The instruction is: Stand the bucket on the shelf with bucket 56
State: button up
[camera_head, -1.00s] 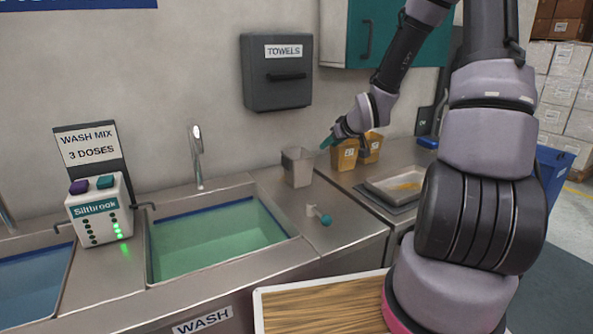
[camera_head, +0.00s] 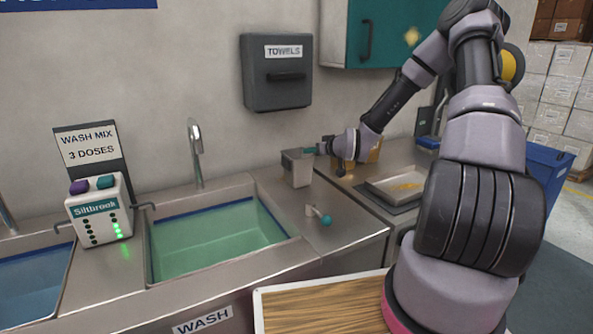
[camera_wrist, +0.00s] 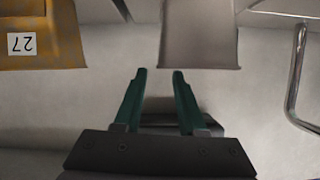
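A plain grey bucket (camera_head: 297,170) stands upright on the steel counter, right of the green-water sink. My gripper (camera_head: 311,150) is at its upper right side in the head view, with teal fingers. In the wrist view the grey bucket (camera_wrist: 199,38) lies ahead of the fingertips and a little right. My gripper (camera_wrist: 159,71) is open there, with nothing between the fingers. A yellow bucket marked 27 (camera_wrist: 45,20) is at the upper left of the wrist view, upside down. In the head view my arm mostly hides the yellow buckets (camera_head: 374,154). I see no number 56.
A teal-handled valve (camera_head: 324,218) stands in front of the grey bucket. A tap (camera_head: 197,150) rises behind the sink (camera_head: 160,275). A towel box (camera_head: 277,90) and teal cabinet (camera_head: 350,40) hang above.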

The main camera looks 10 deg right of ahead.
jog(key=x, duration=0.4)
jog(key=shift+w+f, duration=0.15)
jog(key=shift+f, duration=0.1)
grip_shut()
dwell(1.2)
